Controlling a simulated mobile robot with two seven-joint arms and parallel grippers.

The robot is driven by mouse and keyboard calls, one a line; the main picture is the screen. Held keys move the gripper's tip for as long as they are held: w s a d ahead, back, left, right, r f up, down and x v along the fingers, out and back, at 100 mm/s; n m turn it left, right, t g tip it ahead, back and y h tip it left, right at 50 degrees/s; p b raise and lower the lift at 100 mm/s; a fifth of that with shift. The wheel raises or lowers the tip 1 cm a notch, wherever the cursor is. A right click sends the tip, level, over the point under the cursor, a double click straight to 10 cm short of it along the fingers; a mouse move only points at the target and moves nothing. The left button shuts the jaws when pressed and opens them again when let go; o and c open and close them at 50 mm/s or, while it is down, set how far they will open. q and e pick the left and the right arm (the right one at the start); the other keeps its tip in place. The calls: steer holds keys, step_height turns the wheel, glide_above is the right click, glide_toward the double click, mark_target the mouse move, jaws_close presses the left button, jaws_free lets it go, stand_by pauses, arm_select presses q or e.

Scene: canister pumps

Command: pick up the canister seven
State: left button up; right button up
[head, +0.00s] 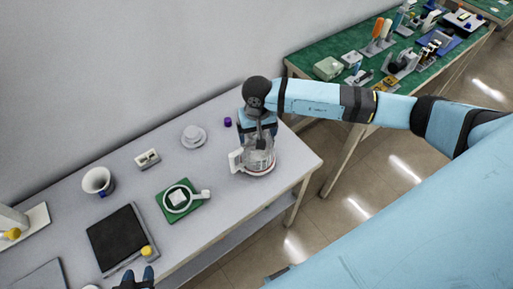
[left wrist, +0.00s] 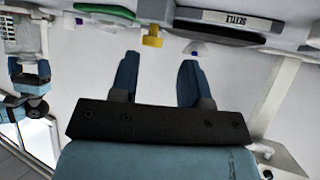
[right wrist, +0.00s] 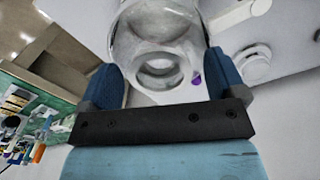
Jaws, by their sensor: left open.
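A clear glass vessel (head: 259,158) with a white handle (head: 235,161) stands near the table's right end. No number is readable on it, so I cannot tell whether it is canister seven. My right gripper (head: 257,130) comes down over it from above. In the right wrist view its fingers are wide apart, one at either side of the glass vessel (right wrist: 158,45); I cannot tell whether they press on it. My left gripper (head: 134,279) is open and empty near the table's front edge, and its spread fingers show in the left wrist view (left wrist: 158,80).
On the grey table are a white cup on a saucer (head: 194,137), a small purple item (head: 227,121), a white funnel-like cup (head: 98,181), a green board (head: 164,207) with a white ring, and a black panel (head: 112,238). A green bench (head: 300,64) with several items stands behind right.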

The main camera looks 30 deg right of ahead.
steer(key=c, duration=1.1)
steer(key=shift+c, duration=0.7)
steer(key=shift+r, duration=0.15)
